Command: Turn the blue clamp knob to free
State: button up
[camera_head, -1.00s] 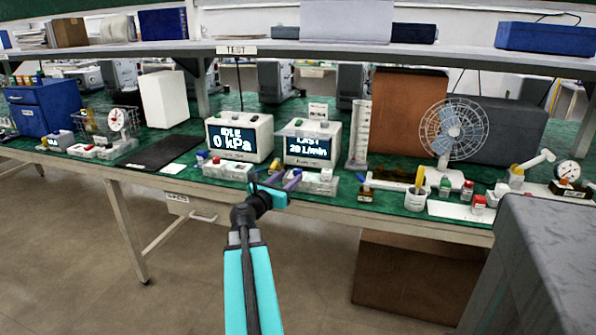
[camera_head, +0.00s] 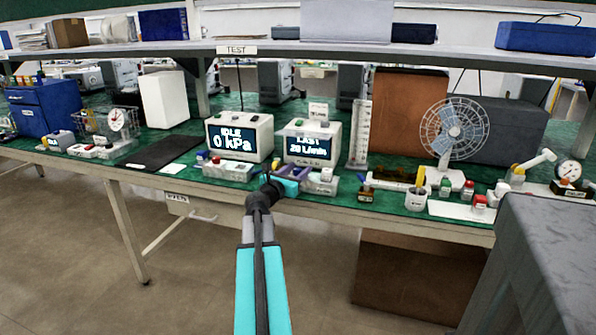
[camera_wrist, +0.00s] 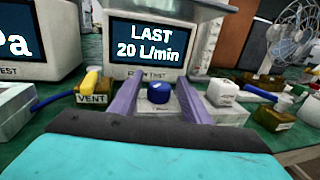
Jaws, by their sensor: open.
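The blue clamp knob (camera_wrist: 158,92) shows in the wrist view, on a pale block in front of the meter (camera_wrist: 145,40) whose screen reads "LAST 20 L/min". My gripper (camera_wrist: 156,84) is open, with one purple finger on each side of the knob in the picture. I cannot tell whether the fingers touch it. In the head view my gripper (camera_head: 296,180) reaches to the bench's front edge, before the same meter (camera_head: 313,145). The knob is hidden or too small to make out there.
Left of the knob is a yellow lever with a "VENT" label (camera_wrist: 92,98). A white knob block (camera_wrist: 222,92) stands close on the right. A second meter (camera_head: 240,138) reads "IDLE 0 kPa". A fan (camera_head: 453,135) and a cup (camera_head: 415,200) stand further right.

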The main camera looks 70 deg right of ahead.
jog(key=c, duration=1)
jog(key=shift+c, duration=0.2)
